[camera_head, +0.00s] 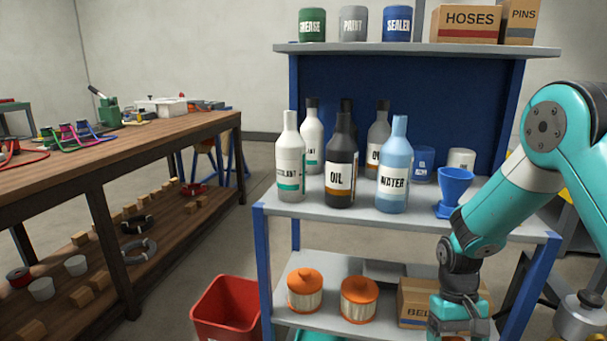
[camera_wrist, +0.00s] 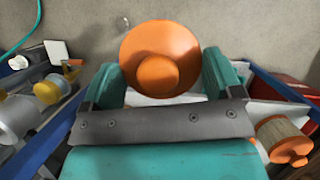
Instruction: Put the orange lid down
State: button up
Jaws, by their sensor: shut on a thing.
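The orange lid (camera_wrist: 160,55) is round with a raised knob and sits between the two fingers of my gripper (camera_wrist: 162,82) in the wrist view. My gripper is shut on it. In the head view my gripper (camera_head: 459,322) is low at the bottom edge, in front of the shelf rack's lower right part. Only a sliver of orange shows there, so what lies under the lid is hidden.
Two orange-topped filters (camera_head: 305,291) and a cardboard box (camera_head: 415,302) stand on the lower shelf (camera_head: 335,322). The middle shelf holds several bottles (camera_head: 342,165) and a blue funnel (camera_head: 454,190). A red bin (camera_head: 226,308) stands left of the rack.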

notch_tip(320, 180, up, 18)
jog(key=s+p, duration=0.1)
jog(key=p, duration=2)
jog(key=shift+s+p, duration=0.3)
jog(key=shift+d, duration=0.1)
